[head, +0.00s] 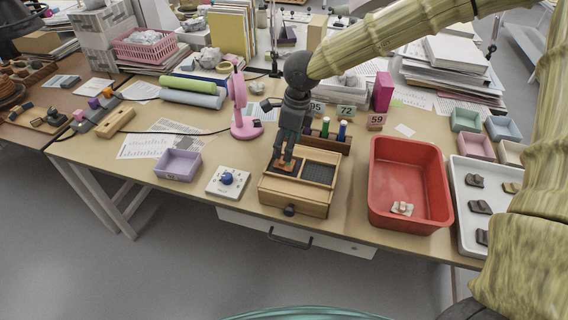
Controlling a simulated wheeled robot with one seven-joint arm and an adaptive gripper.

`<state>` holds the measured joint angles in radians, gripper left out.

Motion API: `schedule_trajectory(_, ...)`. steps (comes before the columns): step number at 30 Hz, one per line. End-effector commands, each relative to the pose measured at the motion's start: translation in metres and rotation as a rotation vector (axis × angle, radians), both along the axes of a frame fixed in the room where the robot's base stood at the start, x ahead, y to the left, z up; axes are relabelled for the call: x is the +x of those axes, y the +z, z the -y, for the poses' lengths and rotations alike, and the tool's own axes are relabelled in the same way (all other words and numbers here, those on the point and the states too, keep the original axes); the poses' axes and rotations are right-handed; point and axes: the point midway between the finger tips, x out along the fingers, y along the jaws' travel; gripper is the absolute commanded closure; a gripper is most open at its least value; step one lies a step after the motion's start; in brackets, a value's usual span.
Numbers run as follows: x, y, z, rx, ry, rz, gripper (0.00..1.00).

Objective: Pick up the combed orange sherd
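An orange sherd (284,168) shows in the head view, low in the left part of a wooden box (291,209) with dark-lined compartments. My gripper (283,159) points down right at the sherd, with its fingertips at or just above it. The fingers partly cover the sherd, and its combing is too small to make out. I cannot tell whether the fingers touch the sherd or have shut on it.
A red tub (408,224) holding a small pale piece stands right of the box. A white tray (467,238) with several dark sherds lies farther right. A dial device (228,181), lilac bin (178,165) and pink lamp (239,105) stand left.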

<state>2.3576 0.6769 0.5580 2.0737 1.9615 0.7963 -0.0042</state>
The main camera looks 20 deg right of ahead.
Motion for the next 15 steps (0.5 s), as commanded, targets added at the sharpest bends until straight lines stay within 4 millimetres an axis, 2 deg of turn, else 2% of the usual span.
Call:
schedule_trajectory(8, 0.001, -0.018, -0.001, -0.001, 0.0, -0.001, 0.31)
schedule_trajectory(15, 0.005, -0.049, -0.003, -0.002, 0.002, -0.001, 0.31)
